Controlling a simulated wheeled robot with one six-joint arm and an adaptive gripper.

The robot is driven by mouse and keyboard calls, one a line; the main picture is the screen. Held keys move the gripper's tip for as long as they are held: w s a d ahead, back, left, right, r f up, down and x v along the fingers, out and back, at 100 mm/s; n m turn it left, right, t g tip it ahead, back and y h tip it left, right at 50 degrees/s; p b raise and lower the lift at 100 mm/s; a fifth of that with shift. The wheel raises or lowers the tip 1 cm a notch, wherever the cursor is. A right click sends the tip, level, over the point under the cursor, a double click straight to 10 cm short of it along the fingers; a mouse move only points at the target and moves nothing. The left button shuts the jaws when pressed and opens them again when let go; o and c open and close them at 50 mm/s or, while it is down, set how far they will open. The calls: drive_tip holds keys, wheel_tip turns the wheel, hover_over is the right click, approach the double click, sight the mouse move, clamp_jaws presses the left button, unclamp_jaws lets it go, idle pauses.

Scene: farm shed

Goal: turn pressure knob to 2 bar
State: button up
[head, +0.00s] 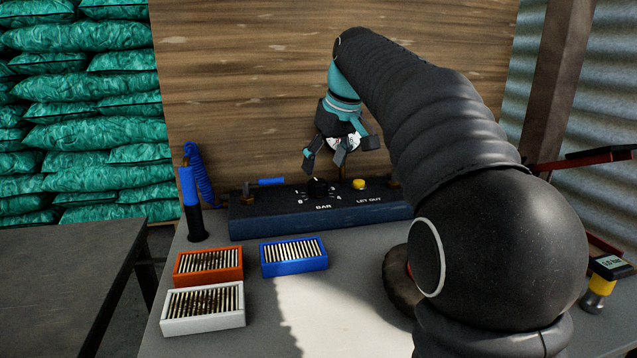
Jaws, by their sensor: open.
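The pressure knob (318,187) is a small black knob on top of a dark blue control box (290,223), above the label "BAR". Numbers, including 8 and 4, are printed around it; its exact setting is too small to read. My gripper (336,158) is open and empty, with its fingers spread above and slightly behind the knob, apart from it. A white dial with numbers (352,143) shows partly between the fingers; the rest of it is hidden.
A yellow button (359,184) marked "LET OUT" sits right of the knob. A blue-handled lever (270,181) is on its left. Orange (208,281), white (203,325) and blue (294,271) slatted boxes stand in front. A wooden board (240,90) stands behind. My arm covers the right side.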

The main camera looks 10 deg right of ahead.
sight(318, 182)
drive_tip(key=shift+x, duration=2.75)
drive_tip(key=c, duration=1.1)
drive_tip(key=shift+c, duration=0.2)
